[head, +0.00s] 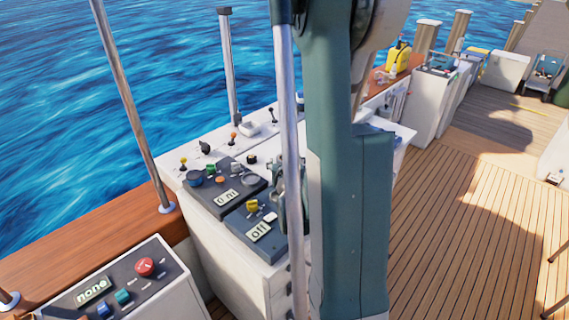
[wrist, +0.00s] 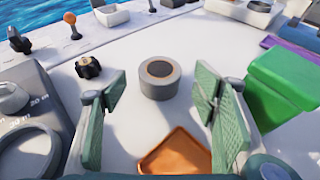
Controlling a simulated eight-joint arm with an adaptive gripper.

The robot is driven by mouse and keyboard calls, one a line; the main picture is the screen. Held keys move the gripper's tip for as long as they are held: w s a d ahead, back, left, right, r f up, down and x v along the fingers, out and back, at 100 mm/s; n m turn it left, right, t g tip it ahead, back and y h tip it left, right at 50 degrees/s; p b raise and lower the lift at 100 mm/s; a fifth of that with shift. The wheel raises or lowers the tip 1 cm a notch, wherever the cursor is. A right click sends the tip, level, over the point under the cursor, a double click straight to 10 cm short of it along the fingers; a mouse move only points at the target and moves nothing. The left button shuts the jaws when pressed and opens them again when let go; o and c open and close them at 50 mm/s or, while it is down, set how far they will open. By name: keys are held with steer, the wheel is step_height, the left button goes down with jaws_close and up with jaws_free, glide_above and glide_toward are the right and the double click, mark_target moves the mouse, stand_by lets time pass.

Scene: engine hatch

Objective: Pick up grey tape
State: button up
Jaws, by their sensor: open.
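The grey tape (wrist: 158,88), a short round roll with a dark brownish centre, sits on the white counter top in the wrist view. My gripper (wrist: 161,97) is open and empty. Its two green textured fingers stand to the left and right of the tape in the picture, with the roll showing in the gap just beyond them. I cannot tell the exact height of the fingers above the counter. In the head view, I cannot make out the tape; my own green column and arm cover much of that counter.
In the wrist view, an orange tray (wrist: 175,153) lies close below the tape, a green box (wrist: 285,88) stands to the right and a black knob (wrist: 88,67) to the left. A grey dial panel (wrist: 32,125) is at the left edge. Bare white counter surrounds the tape.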

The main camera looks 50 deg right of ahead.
mark_target(284, 161)
steer(key=shift+b+x, duration=0.3)
steer(key=shift+x, duration=1.4)
steer(key=c, duration=1)
